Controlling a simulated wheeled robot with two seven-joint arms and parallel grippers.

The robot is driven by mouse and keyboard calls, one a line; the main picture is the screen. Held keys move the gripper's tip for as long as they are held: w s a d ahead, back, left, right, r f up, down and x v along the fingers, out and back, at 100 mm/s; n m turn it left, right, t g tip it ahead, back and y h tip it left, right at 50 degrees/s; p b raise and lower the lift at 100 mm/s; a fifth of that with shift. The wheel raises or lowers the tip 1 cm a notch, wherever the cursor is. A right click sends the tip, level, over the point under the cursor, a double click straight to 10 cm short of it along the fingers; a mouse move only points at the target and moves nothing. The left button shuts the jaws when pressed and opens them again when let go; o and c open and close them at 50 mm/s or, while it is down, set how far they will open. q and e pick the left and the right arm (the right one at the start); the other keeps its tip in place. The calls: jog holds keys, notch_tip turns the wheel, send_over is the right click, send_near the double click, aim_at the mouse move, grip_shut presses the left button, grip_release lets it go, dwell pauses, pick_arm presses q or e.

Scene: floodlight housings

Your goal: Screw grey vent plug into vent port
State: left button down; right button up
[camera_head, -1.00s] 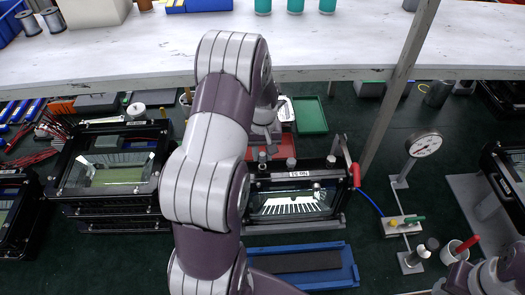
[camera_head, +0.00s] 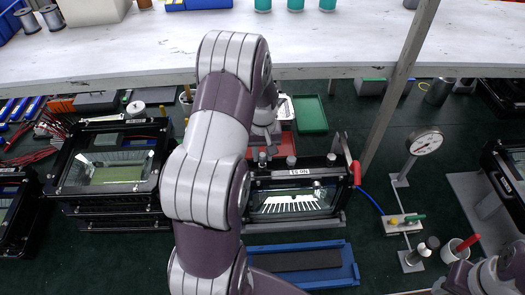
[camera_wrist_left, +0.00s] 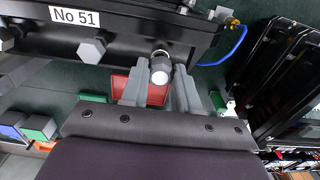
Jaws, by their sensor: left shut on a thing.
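The black floodlight housing labelled No 51 (camera_head: 298,198) stands upright with its lit glass facing me. In the left wrist view its dark wall (camera_wrist_left: 120,22) crosses the top. My left gripper (camera_wrist_left: 160,78) is close to this wall and shut on the grey vent plug (camera_wrist_left: 160,68), whose pale round end shows between the fingers. The vent port is hidden at the plug, so I cannot tell how far in it sits. In the head view my left gripper (camera_head: 263,138) is at the housing's upper edge, partly hidden by my arm. A grey hex fitting (camera_wrist_left: 92,49) is beside it.
A blue tray (camera_head: 348,268) lies in front of the housing. A red-handled clamp (camera_head: 354,172) is at its right. A gauge stand (camera_head: 425,144) stands further right. Stacked housings (camera_head: 110,172) are at left. A wooden post (camera_head: 395,90) and shelf (camera_head: 130,50) limit room behind.

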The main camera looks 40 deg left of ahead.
aim_at(263, 155)
pick_arm(q)
jog(key=shift+f+b, duration=0.45)
jog(key=shift+f, duration=0.45)
jog(key=c, duration=0.8)
grip_release()
jog(key=shift+r, duration=0.1)
jog(key=shift+r, duration=0.3)
notch_tip(263, 155, up, 9)
jog(key=b, duration=0.3)
jog(key=shift+f, duration=0.2)
notch_tip(263, 155, up, 3)
jog(key=shift+r+p, duration=0.2)
jog(key=shift+p, duration=0.8)
